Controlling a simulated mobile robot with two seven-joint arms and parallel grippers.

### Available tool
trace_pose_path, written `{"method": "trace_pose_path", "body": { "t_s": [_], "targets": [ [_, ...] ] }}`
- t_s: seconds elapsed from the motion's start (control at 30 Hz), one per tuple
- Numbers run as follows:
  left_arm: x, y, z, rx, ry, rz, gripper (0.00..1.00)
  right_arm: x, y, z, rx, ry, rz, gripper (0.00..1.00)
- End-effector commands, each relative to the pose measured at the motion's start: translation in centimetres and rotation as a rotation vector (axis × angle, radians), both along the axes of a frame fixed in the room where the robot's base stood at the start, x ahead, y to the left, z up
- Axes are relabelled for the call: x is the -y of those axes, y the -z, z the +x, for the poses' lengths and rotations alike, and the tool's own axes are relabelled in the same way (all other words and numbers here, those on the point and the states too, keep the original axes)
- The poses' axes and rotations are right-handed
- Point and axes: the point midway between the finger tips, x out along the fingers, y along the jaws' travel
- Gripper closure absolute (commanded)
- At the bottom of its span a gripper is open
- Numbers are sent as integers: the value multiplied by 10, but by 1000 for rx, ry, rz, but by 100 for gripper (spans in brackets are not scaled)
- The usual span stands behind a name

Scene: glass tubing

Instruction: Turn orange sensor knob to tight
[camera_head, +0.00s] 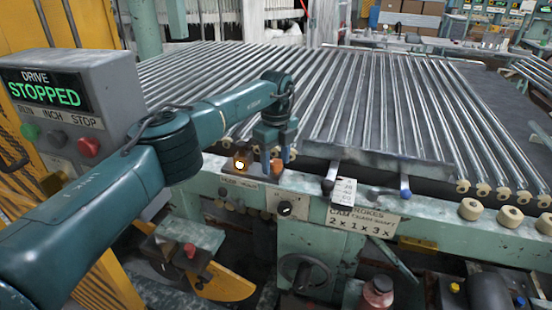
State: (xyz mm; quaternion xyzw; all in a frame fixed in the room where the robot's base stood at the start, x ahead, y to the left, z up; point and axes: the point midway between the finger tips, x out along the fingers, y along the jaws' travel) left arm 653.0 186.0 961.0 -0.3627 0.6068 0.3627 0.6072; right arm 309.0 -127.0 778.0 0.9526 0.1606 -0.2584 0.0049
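My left arm reaches in from the left, and its gripper (275,160) points down over the green rail at the front of the roller bed. Its two fingers are apart. A small orange-brown knob (277,171) shows between and just below the fingertips, partly hidden by them. I see no clear contact between the fingers and the knob. Left of it, a lit orange lamp (240,164) sits on the same rail, above a small label plate that is too small to read. My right gripper is not in view.
A grey drive box (75,100) reads "STOPPED" at the left, with a red stop button (89,147). Metal rollers (370,95) fill the space behind.

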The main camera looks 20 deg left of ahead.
Motion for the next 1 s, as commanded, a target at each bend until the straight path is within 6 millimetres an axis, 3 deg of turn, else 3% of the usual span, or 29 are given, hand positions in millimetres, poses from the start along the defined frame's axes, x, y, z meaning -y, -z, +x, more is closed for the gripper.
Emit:
{"method": "trace_pose_path", "body": {
  "t_s": [0.5,0.77,1.0],
  "targets": [
    [0,0,0,0,1,0,89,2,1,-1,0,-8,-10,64],
    [0,-1,0,0,33,0,89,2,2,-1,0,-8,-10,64],
    [0,0,0,0,162,1,89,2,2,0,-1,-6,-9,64]
  ]
}}
